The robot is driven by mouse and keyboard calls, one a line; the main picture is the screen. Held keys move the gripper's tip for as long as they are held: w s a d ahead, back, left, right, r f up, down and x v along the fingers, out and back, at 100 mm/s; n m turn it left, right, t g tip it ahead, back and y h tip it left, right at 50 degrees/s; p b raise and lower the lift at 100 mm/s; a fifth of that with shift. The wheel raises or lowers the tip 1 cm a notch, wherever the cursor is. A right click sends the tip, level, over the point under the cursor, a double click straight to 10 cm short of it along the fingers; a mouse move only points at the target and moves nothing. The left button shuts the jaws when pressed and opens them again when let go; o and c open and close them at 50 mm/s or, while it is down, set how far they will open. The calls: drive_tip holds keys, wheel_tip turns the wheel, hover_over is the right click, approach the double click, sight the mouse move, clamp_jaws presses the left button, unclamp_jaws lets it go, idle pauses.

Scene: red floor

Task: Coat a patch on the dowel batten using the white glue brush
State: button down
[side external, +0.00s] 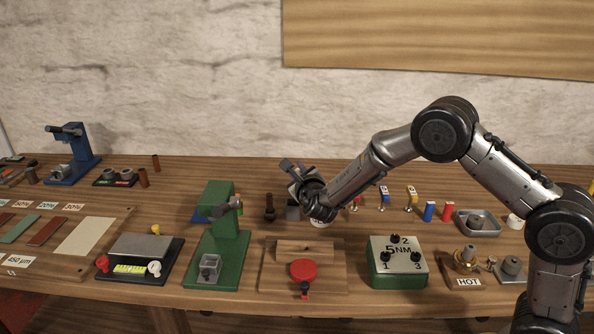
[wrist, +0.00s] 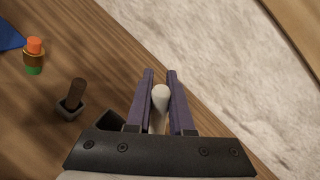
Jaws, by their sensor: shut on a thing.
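My gripper (side external: 291,166) is raised over the back of the bench in the side view, left of the arm's elbow. In the wrist view my gripper (wrist: 160,76) is shut on a slim white, round-ended handle (wrist: 160,98), which looks like the white glue brush. Its bristle end is hidden, and I cannot make it out in the side view. A pale wooden batten (side external: 305,247) lies on a wooden board (side external: 273,278) at the front middle, apart from the gripper; it looks like the dowel batten. A red round knob (side external: 303,271) stands in front of it.
In the wrist view a brown handle (wrist: 77,92) stands in a dark square holder, with an orange-topped piece (wrist: 34,47) farther left. A green press (side external: 222,240) stands left of the board and a green-sided box (side external: 397,258) right. A HOT-marked stand (side external: 466,282) is farther right.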

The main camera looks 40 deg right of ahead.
wheel_tip(320, 180, up, 7)
idle(0.8)
drive_tip(key=shift+s, duration=0.1)
idle(0.4)
